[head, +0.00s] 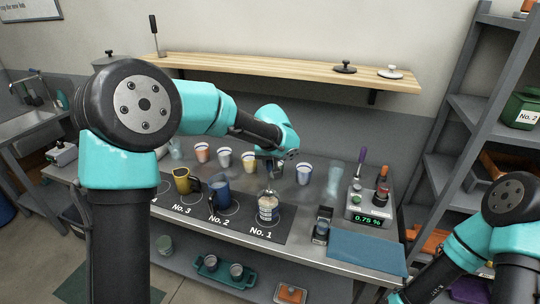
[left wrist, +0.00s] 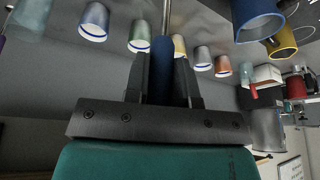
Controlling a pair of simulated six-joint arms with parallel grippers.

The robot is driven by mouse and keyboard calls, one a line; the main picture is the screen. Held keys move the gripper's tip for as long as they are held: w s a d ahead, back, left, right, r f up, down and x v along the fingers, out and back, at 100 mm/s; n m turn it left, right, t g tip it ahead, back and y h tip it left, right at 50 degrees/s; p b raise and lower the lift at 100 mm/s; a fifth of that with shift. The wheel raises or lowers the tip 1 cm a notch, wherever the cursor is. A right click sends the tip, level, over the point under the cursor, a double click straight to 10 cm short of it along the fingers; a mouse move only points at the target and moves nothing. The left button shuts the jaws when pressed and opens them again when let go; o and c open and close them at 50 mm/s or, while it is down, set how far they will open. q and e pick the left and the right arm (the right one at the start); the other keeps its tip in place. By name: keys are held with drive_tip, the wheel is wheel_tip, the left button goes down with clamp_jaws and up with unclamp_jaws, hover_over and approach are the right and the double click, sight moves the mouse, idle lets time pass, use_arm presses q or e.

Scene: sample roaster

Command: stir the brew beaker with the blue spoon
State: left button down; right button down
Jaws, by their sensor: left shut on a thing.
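My left gripper (head: 270,163) is above the mat spot marked No. 1. In the left wrist view, the gripper (left wrist: 163,75) is shut on the blue handle of the spoon (left wrist: 162,66), whose thin metal shaft runs out past the fingertips. In the head view, a clear beaker with a pale label (head: 267,210) stands upright on No. 1, directly below the gripper. The spoon's lower end is too small to tell whether it is inside the beaker. My right gripper is not in view; only its arm shows at the lower right.
A blue mug (head: 219,194) and a yellow mug (head: 184,181) stand left of the beaker. Several small cups (head: 304,174) line the back. A scale (head: 368,211) reading 0.75 % and a blue mat (head: 366,257) are on the right. A wooden shelf (head: 270,72) hangs above.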

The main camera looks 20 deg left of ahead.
sight(270, 168)
use_arm(q)
drive_tip(key=shift+f, duration=2.5)
drive_tip(key=shift+s, duration=0.1)
drive_tip(key=shift+s, duration=0.75)
drive_tip(key=shift+w, duration=1.65)
drive_tip(key=shift+s, duration=0.1)
drive_tip(key=shift+s, duration=1.55)
